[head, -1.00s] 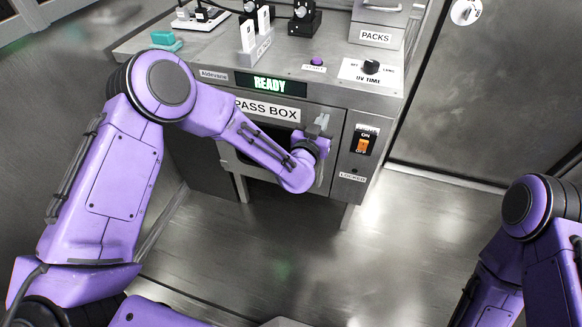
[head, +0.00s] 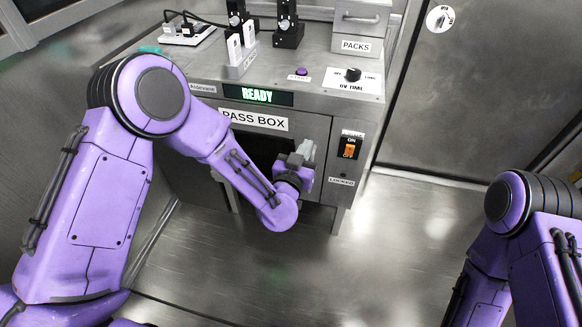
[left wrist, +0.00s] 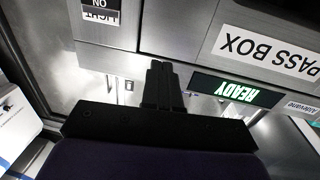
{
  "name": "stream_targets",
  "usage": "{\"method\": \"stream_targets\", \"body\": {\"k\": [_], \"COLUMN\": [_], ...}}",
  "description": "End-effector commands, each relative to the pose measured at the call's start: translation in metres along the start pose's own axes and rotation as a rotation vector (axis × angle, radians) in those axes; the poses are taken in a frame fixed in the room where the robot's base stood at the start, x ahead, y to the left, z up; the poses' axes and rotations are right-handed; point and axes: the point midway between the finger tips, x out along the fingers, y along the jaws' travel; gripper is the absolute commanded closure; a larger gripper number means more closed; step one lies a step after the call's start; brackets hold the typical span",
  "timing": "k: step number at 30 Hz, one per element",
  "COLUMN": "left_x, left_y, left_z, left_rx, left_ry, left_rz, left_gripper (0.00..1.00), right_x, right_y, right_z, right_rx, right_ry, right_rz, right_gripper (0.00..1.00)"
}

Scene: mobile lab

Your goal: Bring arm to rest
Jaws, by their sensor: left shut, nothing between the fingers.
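My left arm comes in from the left in the head view. Its gripper (head: 302,152) is in front of the right part of the pass box (head: 254,119), near its opening. In the left wrist view the left gripper (left wrist: 162,68) has its fingers together with nothing between them. The pass box label (left wrist: 262,50) shows upper right there. My right arm shows at the right edge of the head view, folded low. Its gripper is out of frame.
On the counter stand a white holder (head: 241,66), a purple button (head: 302,71), a UV time knob (head: 352,75) and a packs drawer unit (head: 361,28). The READY display (head: 258,95) is lit green. An orange switch (head: 349,151) is on the front. Open floor (head: 400,250) lies right of the box.

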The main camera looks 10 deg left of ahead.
Motion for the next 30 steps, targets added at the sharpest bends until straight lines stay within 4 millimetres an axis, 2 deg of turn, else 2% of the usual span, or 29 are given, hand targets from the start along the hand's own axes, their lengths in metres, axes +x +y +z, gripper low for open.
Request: {"method": "stream_targets", "body": {"k": [3, 7, 11, 17, 20, 23, 24, 26, 27, 29, 30], "left_x": [-0.03, -0.051, -0.058, -0.059, -0.063, -0.102, -0.127, -0.169, -0.2, -0.247, -0.277], "left_y": [-0.001, -0.001, 0.0, 0.001, 0.005, -0.033, -0.051, -0.077, -0.093, -0.116, -0.128], "left_z": [0.002, 0.003, 0.003, 0.003, 0.02, 0.07, 0.089, 0.114, 0.126, 0.138, 0.142], "left_rx": [0.003, 0.002, 0.001, -0.022, -0.14, -0.284, -0.332, -0.385, -0.411, -0.433, -0.436], "left_ry": [-0.003, -0.004, -0.005, -0.007, -0.09, -0.363, -0.477, -0.632, -0.726, -0.852, -0.922], "left_rz": [-0.006, -0.011, -0.012, -0.008, 0.014, -0.083, -0.149, -0.259, -0.336, -0.448, -0.515], "left_gripper": [1.0, 1.0, 1.0, 1.0, 1.0, 1.0, 1.0, 1.0, 1.0, 1.0, 1.0], "right_x": [0.002, 0.003, 0.003, 0.003, 0.003, -0.016, -0.027, -0.042, -0.053, -0.067, -0.076], "right_y": [0.0, -0.001, -0.001, -0.001, -0.001, 0.001, 0.002, 0.004, 0.004, 0.006, 0.006], "right_z": [0.0, 0.001, 0.001, 0.001, 0.001, -0.007, -0.012, -0.018, -0.022, -0.028, -0.032], "right_rx": [0.001, 0.001, 0.001, 0.001, 0.001, 0.0, 0.001, 0.001, 0.001, 0.001, 0.001], "right_ry": [0.001, 0.001, 0.001, 0.001, 0.001, 0.001, 0.001, 0.001, 0.002, 0.002, 0.002], "right_rz": [0.0, 0.0, -0.001, 0.0, -0.001, 0.0, 0.0, -0.001, -0.001, -0.001, -0.001], "right_gripper": [0.39, 0.39, 0.39, 0.39, 0.39, 0.39, 0.39, 0.39, 0.39, 0.39, 0.39]}}
